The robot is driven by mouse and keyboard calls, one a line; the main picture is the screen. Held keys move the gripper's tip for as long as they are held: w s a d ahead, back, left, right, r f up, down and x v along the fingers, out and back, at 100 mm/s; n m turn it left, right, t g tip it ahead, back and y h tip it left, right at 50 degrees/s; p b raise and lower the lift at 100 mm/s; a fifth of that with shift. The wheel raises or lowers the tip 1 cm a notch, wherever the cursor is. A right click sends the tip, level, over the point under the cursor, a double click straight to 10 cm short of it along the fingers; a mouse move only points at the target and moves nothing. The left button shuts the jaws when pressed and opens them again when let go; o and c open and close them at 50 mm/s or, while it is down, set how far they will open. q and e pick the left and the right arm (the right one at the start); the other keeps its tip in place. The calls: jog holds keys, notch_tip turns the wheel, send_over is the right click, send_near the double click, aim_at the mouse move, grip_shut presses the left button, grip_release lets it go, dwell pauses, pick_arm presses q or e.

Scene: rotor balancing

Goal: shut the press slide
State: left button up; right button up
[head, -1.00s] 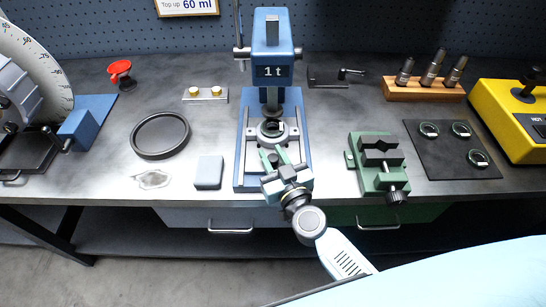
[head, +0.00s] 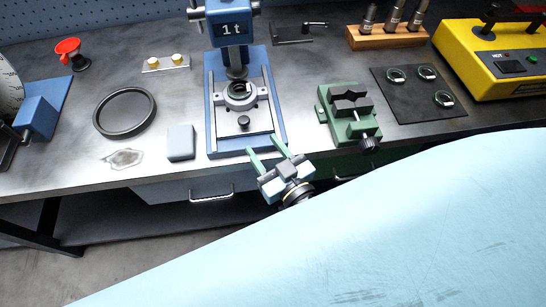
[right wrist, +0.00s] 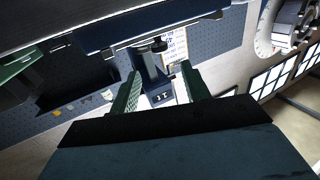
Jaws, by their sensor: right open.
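The blue press (head: 230,28), marked "1t", stands on the bench with its ram (head: 236,66) pointing down. Its grey slide (head: 259,121) lies between two rails on the blue base, with a dark knob (head: 244,122) near the front. A round ring-shaped holder (head: 240,97) on the slide shows just below the ram; whether the slide is fully in I cannot tell. My right gripper (head: 265,145) is open and empty at the press's front edge, its green fingers apart. The fingers also show in the right wrist view (right wrist: 156,98), with the press (right wrist: 152,75) beyond. My left gripper is out of view.
A green vise (head: 348,115) stands right of the press. A grey block (head: 181,142) and a black ring (head: 97,121) lie to the left. A dark mat (head: 410,108) with several small rings and a yellow machine (head: 490,75) are further right.

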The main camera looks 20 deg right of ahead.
jog(key=shift+s+d, duration=0.15)
jog(key=shift+s, duration=1.4)
jog(key=shift+c, duration=0.5)
